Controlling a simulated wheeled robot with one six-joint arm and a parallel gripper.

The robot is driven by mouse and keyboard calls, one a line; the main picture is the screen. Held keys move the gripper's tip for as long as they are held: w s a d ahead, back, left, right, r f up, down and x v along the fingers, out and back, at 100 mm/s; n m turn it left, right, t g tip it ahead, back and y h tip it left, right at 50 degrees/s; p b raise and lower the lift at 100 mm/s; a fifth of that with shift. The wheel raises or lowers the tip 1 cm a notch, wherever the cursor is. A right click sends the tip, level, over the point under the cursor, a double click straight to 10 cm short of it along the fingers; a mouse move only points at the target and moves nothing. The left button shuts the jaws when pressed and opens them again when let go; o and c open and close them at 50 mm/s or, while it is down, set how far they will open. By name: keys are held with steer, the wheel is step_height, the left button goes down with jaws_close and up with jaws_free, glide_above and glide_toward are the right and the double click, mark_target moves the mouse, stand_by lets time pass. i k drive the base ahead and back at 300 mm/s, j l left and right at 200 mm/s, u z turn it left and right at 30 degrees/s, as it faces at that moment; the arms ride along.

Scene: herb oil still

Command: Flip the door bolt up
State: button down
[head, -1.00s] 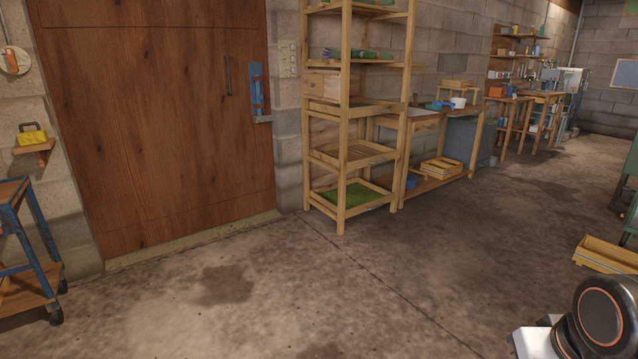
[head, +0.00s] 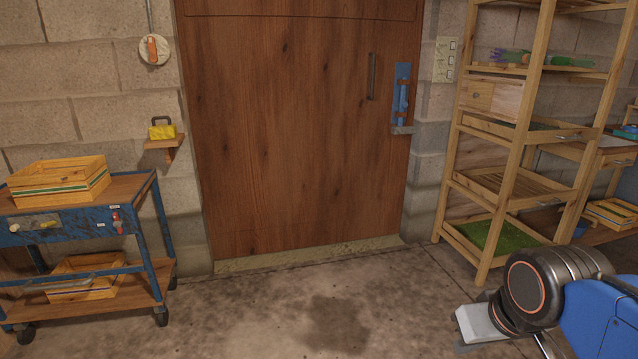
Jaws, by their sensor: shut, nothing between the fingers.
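The door bolt (head: 403,97) is a blue upright fitting at the right edge of the brown wooden door (head: 290,130). A small grey ledge or bracket (head: 402,130) sits at its lower end. The bolt's handle is too small to tell its exact position. A dark vertical pull handle (head: 372,77) is on the door, left of the bolt. The door stands closed in the block wall.
A blue trolley (head: 70,222) with wooden crates stands at the left. A yellow padlock-like object (head: 162,129) sits on a small wall shelf. A wooden rack (head: 498,150) stands right of the door. The floor (head: 310,300) before the door is clear.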

mark_target(403, 104)
steer(key=i+j+z, duration=0.1)
steer(key=i, duration=1.55)
steer(key=i+j+z, duration=0.15)
steer(key=i+z, duration=0.3)
steer(key=i+j+z, duration=0.4)
steer(key=i, duration=0.2)
steer(key=i+j+z, duration=0.45)
steer(key=i+j, duration=0.05)
